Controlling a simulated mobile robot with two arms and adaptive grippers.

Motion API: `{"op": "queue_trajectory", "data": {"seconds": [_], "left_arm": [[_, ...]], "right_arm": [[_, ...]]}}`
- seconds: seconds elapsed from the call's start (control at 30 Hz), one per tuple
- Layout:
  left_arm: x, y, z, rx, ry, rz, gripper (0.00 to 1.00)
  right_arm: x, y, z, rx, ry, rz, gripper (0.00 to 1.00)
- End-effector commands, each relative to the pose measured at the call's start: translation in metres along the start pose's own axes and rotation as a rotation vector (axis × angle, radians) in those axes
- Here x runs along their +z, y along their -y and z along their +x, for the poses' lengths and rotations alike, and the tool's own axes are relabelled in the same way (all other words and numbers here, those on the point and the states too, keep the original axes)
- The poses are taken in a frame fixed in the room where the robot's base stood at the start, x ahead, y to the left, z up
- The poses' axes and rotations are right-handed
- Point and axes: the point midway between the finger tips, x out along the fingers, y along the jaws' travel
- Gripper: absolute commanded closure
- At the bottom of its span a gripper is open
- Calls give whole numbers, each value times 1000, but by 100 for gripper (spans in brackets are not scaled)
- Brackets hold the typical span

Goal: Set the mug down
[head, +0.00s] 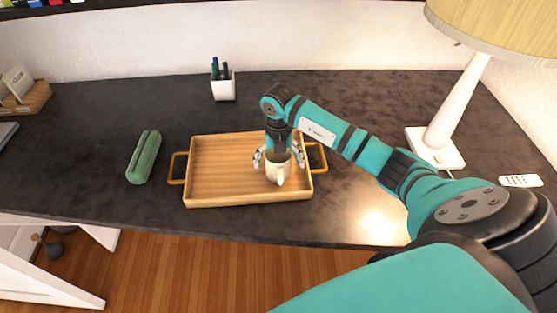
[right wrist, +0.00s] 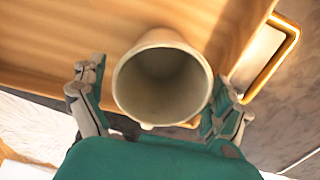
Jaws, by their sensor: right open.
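The cream mug (head: 278,173) is upright in the right part of the wooden tray (head: 225,180), and appears to rest on its floor. In the right wrist view I look down into the empty mug (right wrist: 162,85). My right gripper (head: 279,158) is open around the mug. In the right wrist view its fingers (right wrist: 158,105) stand on either side of the mug, with a gap to the left finger; the right finger is close to the wall, and I cannot tell whether it touches. My left gripper is out of view.
A green case (head: 143,157) lies left of the tray. A white pen cup (head: 223,88) stands behind it. A lamp (head: 450,115) and a white remote (head: 520,181) are at the right.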

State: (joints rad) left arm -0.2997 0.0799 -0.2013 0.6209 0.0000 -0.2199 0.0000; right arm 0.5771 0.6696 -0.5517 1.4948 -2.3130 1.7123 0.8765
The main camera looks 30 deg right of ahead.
Motion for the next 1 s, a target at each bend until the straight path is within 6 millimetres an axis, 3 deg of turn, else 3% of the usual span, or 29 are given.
{"op": "queue_trajectory", "data": {"seconds": [0.27,0.7,1.0], "left_arm": [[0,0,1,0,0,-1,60],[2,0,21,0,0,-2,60],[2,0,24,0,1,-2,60]], "right_arm": [[1,0,-11,2,3,0,0],[1,0,-98,2,5,1,0],[0,0,-123,0,0,0,0]]}}
